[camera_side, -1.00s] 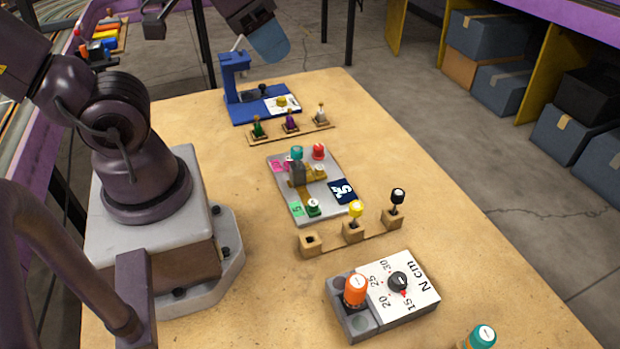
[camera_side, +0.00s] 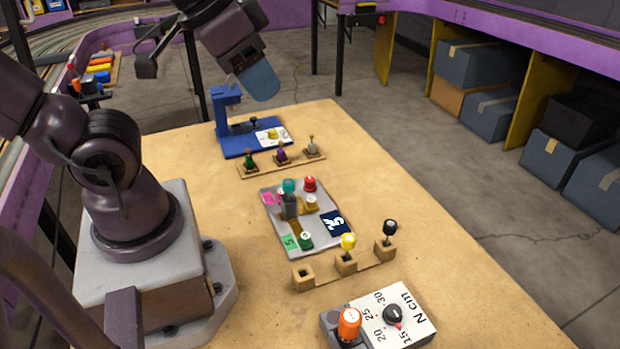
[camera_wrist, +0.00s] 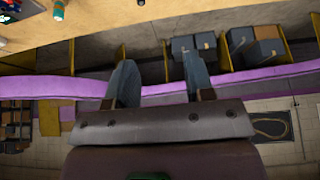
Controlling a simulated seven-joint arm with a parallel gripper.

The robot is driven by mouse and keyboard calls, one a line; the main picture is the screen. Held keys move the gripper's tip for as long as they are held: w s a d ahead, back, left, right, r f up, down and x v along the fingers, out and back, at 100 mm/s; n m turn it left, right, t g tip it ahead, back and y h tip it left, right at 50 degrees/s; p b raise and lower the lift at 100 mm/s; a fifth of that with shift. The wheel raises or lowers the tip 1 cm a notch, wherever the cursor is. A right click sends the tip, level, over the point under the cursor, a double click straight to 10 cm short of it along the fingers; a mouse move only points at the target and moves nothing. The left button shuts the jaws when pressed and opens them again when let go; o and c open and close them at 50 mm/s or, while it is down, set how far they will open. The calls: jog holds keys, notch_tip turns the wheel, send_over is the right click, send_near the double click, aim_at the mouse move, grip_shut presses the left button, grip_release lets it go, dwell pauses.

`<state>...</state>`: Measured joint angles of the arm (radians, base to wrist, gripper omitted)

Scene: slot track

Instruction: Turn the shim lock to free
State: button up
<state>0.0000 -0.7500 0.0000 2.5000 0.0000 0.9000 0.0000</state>
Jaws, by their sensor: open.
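A blue stand (camera_side: 226,121) is at the far end of the table in the side view. The stand is not recognisable in the wrist view.
A strip with three bottles (camera_side: 282,158) lies just in front of the stand. Nearer are a grey tray (camera_side: 283,237) with small parts, a wooden holder (camera_side: 346,263) with upright drivers, and a dial block (camera_side: 400,318) with an orange knob. The table's right side is bare.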

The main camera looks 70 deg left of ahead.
jog(key=w+a+f+n+g, duration=0.2)
jog(key=w+a+f+g, duration=0.3)
jog(key=w+a+f, duration=0.4)
jog(key=m, duration=0.5)
send_over(310, 179)
notch_tip(310, 179, down, 12)
jog(key=f, duration=0.1)
jog(key=shift+g, duration=0.3)
notch_tip(310, 179, down, 12)
jog(key=shift+r, duration=0.1)
jog(key=c, duration=0.9)
